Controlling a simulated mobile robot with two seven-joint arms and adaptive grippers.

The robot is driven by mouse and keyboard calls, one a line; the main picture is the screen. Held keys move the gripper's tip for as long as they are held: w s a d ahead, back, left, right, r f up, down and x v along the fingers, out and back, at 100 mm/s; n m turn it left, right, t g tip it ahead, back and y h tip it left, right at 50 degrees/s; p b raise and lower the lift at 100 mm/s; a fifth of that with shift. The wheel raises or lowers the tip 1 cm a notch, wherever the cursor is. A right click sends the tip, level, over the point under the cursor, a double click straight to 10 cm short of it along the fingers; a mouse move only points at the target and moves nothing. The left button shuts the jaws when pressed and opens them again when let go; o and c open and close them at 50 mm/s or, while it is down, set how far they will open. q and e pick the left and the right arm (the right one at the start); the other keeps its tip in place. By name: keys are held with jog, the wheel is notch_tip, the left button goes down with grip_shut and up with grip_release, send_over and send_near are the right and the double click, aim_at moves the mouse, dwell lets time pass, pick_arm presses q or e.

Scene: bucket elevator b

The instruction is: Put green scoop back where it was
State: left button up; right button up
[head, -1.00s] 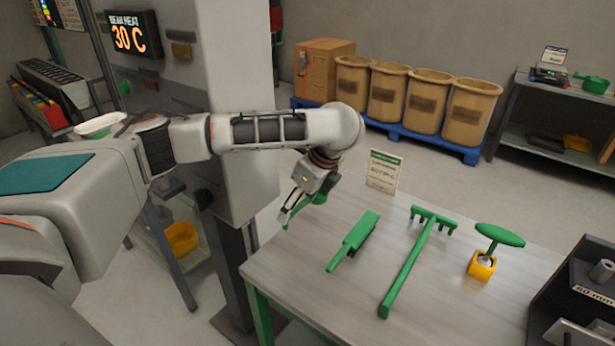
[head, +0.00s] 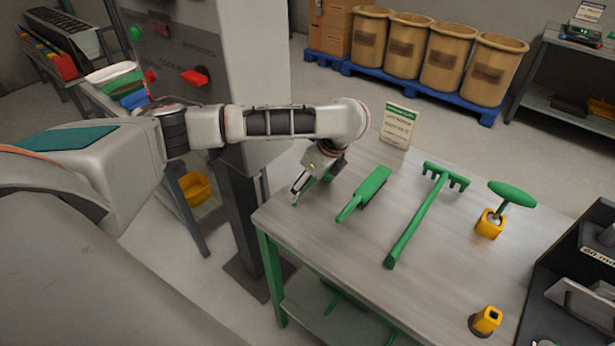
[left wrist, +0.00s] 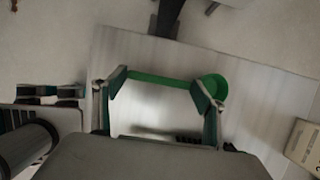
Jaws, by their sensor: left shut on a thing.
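My left gripper (head: 298,190) is low over the far left part of the grey table (head: 330,240), left of the green brush (head: 366,193). It is shut on the green scoop (head: 327,178), which is mostly hidden behind the fingers in the head view. In the left wrist view, the scoop's green handle (left wrist: 160,80) runs across between the fingers, and its round end (left wrist: 216,86) sticks out at the right finger. The tabletop is just below; I cannot tell whether the scoop touches it. My right gripper is not in view.
A green rake (head: 420,222), a green-handled tool in a yellow holder (head: 489,224) and another yellow holder (head: 486,321) are on the table. A sign (head: 397,125) stands at the back. A dark rack (head: 585,290) bounds the right.

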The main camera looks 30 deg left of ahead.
pick_arm(q)
jog(key=shift+f, duration=0.25)
dwell(0.4)
jog(key=shift+f, duration=0.5)
jog(key=o, duration=1.3)
jog(key=shift+r, duration=0.15)
jog(key=shift+d+r, duration=0.2)
jog(key=shift+r, duration=0.1)
jog(key=v, duration=1.1)
